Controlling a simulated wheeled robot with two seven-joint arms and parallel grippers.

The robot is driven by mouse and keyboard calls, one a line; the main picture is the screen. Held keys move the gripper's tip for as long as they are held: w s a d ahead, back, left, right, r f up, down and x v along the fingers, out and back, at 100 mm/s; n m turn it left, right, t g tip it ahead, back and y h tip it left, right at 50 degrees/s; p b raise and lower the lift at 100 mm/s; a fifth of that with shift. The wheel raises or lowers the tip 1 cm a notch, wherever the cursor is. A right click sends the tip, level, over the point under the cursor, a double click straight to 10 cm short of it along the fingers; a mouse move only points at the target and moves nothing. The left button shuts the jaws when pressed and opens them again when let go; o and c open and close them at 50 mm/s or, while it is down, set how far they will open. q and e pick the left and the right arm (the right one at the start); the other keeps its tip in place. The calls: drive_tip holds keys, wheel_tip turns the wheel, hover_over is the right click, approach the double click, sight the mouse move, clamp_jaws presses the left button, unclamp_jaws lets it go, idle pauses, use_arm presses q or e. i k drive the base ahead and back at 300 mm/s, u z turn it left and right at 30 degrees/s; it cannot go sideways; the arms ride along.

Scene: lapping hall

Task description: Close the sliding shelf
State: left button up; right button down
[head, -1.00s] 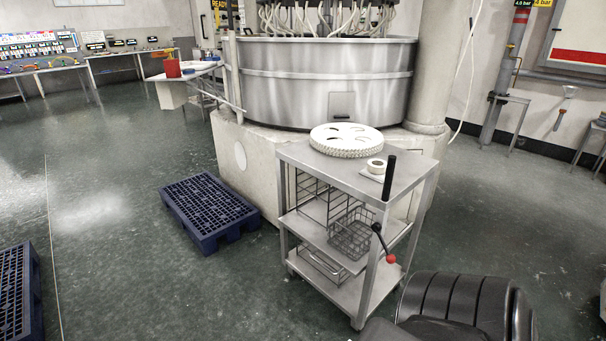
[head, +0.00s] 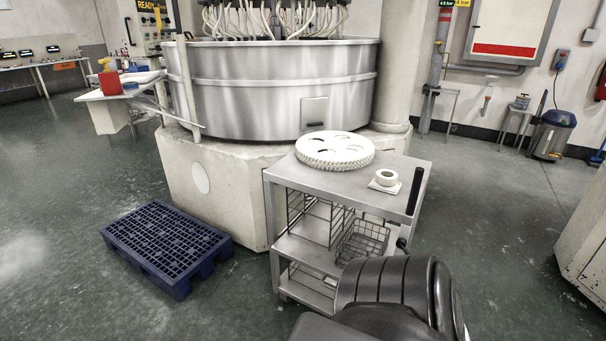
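A steel cart (head: 350,185) stands in front of the large steel drum. Its middle shelf (head: 297,252) lies under the top and carries wire racks (head: 325,222) and a wire basket (head: 362,243). I cannot tell which shelf slides or how far out it is. My black arm covers the cart's lower front right, hiding part of the shelves and most of the lever there. Neither gripper shows.
A perforated white disc (head: 335,150) and a white ring (head: 386,177) on a small pad sit on the cart top. A blue pallet (head: 166,244) lies on the floor left of the cart. The steel drum (head: 275,90) on its concrete base blocks the back. Floor is open at right.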

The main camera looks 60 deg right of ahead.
sight(312, 241)
drive_tip(key=z, duration=0.65)
drive_tip(key=i, duration=0.95)
drive_tip(key=z, duration=0.7)
